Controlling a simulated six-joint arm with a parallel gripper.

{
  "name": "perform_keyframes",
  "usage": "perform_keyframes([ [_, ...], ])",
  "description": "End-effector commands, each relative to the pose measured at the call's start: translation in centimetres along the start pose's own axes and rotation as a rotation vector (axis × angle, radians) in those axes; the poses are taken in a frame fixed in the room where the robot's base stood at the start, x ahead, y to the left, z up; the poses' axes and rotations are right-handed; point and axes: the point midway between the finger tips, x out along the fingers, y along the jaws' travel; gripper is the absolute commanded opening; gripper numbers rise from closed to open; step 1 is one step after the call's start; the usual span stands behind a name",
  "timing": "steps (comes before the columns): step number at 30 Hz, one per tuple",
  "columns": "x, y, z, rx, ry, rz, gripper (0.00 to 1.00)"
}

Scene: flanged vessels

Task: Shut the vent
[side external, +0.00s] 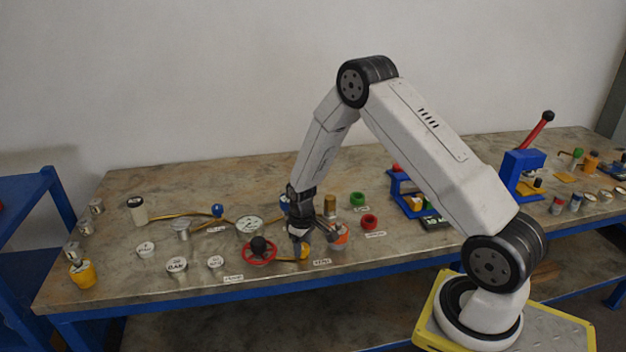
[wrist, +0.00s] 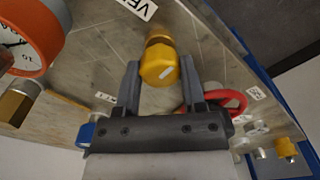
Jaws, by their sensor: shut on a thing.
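The yellow vent knob (wrist: 159,65) has a faceted head with a short white mark and sits on a brass stem. A white label (wrist: 135,8), partly cut off and starting "VE", lies beside it. In the side view the yellow knob (side external: 304,252) is low by the table's front edge, partly hidden by my gripper, with a label (side external: 321,262) to its right. My gripper (wrist: 160,75) points down at the knob with one dark finger on each side, shut on it. The finger contact itself is hard to see. It also shows in the side view (side external: 299,243).
A red handwheel (side external: 260,251) stands close left of my gripper, and an orange gauge (side external: 341,236) close right. The table's left front has several lidded jars.

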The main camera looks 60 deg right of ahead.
Motion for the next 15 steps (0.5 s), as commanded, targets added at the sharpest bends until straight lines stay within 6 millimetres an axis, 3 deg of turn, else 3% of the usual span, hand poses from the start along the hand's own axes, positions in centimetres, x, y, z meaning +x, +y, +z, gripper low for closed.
perform_keyframes([
  [4,-0.03,0.04,-0.12,-0.002,0.004,0.002,0.00],
  [5,-0.03,0.04,-0.12,-0.002,0.004,0.002,0.58],
  [6,-0.03,0.03,-0.11,-0.002,0.003,0.002,0.71],
  [8,-0.02,0.03,-0.09,-0.001,0.003,0.001,0.87],
  [15,-0.01,0.00,-0.04,0.000,0.001,0.001,0.87],
])
